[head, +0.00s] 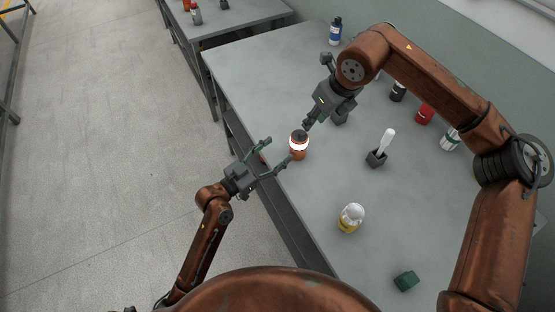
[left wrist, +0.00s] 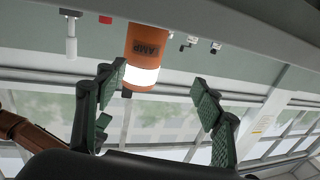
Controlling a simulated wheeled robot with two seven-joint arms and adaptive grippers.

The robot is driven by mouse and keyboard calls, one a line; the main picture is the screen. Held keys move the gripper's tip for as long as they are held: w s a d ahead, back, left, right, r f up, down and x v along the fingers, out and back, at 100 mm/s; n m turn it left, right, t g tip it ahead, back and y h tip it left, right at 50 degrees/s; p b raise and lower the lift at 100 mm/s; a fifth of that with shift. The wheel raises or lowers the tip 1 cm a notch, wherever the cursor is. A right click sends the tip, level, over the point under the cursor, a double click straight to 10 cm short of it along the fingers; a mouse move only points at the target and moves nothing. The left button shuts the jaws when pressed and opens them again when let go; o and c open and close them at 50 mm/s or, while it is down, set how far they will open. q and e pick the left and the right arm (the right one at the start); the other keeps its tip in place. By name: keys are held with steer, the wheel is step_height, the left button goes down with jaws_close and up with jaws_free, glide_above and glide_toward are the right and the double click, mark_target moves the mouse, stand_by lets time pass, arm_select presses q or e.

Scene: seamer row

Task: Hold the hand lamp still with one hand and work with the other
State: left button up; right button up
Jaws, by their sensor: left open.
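The hand lamp (head: 298,149) is a short orange cylinder with a bright white band and dark top, upright near the table's left edge. In the left wrist view the lamp (left wrist: 147,42) shows the word LAMP and appears between my spread fingers, towards their tips. My left gripper (head: 277,152) is open, just left of the lamp, with its green-padded fingers pointing at it. No grip on the lamp shows. My right gripper (head: 308,124) is above and slightly right of the lamp, fingers pointing down towards its top. Whether it touches the lamp or is closed is unclear.
A yellow jar with a white top (head: 350,219) and a green block (head: 406,281) are nearer.

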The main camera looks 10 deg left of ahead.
mark_target(292, 152)
arm_select(q)
steer(key=shift+s+d+f, duration=0.75)
steer(key=shift+s+d, duration=0.1)
steer(key=shift+d, duration=0.1)
steer(key=shift+w+d, duration=0.1)
steer(key=shift+d, duration=0.2)
steer(key=shift+x, duration=3.55)
steer(key=shift+f, duration=0.2)
steer(key=shift+c, duration=0.3)
steer(key=c, duration=1.3)
arm_select(e)
steer(key=shift+a, duration=0.1)
steer(key=shift+c, duration=0.4)
steer(key=shift+s+d+f, duration=0.2)
steer(key=shift+s+f, duration=0.1)
steer(key=c, duration=0.3)
steer(key=s+d+f, duration=0.1)
steer(key=s+d+t+y, duration=0.1)
steer(key=shift+s+d+f+y, duration=0.1)
steer(key=shift+s+f+y, duration=0.2)
steer(key=shift+s+f, duration=0.1)
jaws_close()
arm_select(q)
steer(key=shift+w, duration=0.1)
arm_select(e)
steer(key=s+d+t+y, duration=0.1)
steer(key=s+d+t, duration=0.2)
steer(key=s+d, duration=0.1)
steer(key=shift+s+m, duration=0.4)
steer(key=shift+s, duration=0.25)
